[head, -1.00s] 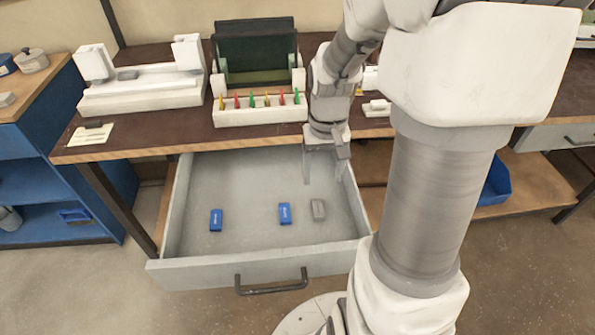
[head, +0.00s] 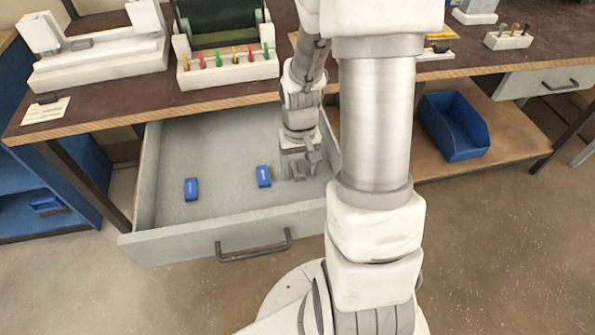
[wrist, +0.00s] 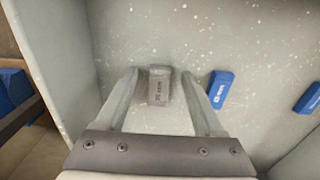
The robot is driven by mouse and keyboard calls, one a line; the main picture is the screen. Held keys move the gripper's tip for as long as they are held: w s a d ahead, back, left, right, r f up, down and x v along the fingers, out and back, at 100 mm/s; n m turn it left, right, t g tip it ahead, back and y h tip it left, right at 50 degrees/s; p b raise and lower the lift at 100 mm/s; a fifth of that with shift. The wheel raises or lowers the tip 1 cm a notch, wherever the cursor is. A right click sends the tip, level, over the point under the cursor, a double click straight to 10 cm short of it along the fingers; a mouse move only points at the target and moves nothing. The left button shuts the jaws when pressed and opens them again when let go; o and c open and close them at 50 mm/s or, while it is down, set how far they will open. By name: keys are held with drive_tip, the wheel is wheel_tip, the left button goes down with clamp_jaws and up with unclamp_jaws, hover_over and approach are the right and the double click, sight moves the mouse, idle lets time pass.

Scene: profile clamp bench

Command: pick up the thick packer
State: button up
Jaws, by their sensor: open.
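Three packer-like blocks lie in the open drawer. A grey block (wrist: 158,90) with dark lettering lies between the spread fingers of my gripper (head: 298,174) in the wrist view. A little of the floor shows between it and each finger. Another blue block (head: 191,189) lies farther left in the head view. The lettering is too small to tell which block is the thick one. My gripper is open and empty, low in the drawer.
The drawer (head: 180,242) has raised walls around my gripper, its right wall close by. The bench top (head: 130,97) overhangs its back. A blue bin (head: 455,128) stands on the shelf at right. The drawer's left half is mostly clear.

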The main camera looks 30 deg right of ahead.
drive_tip(key=shift+f, duration=0.1)
clamp_jaws()
idle(0.4)
